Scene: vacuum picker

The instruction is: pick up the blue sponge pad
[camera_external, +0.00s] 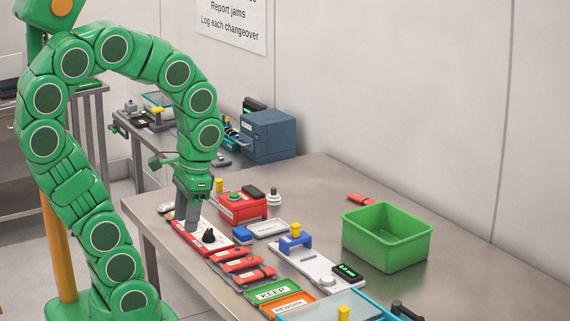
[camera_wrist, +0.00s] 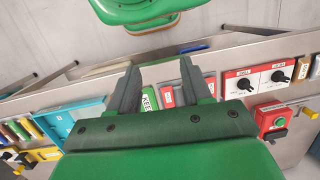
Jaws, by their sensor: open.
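A small blue block (camera_external: 242,234), which looks like the blue sponge pad, lies on the metal table in the external view. It is just left of a shallow white tray (camera_external: 268,229) and in front of a red box (camera_external: 240,206). My gripper (camera_external: 187,216) points down to the left of the block, over the left end of a red-and-white knob panel (camera_external: 210,247). Its fingers are apart and nothing shows between them. In the wrist view my gripper (camera_wrist: 157,76) also shows spread fingers. I cannot make out the pad there for certain.
Red-handled tools (camera_external: 235,265), KEEP (camera_external: 272,291) and REWORK (camera_external: 290,305) trays, and a white fixture with a blue clamp (camera_external: 294,243) crowd the front. A green bin (camera_external: 388,235) stands to the right. The table's back right is mostly bare.

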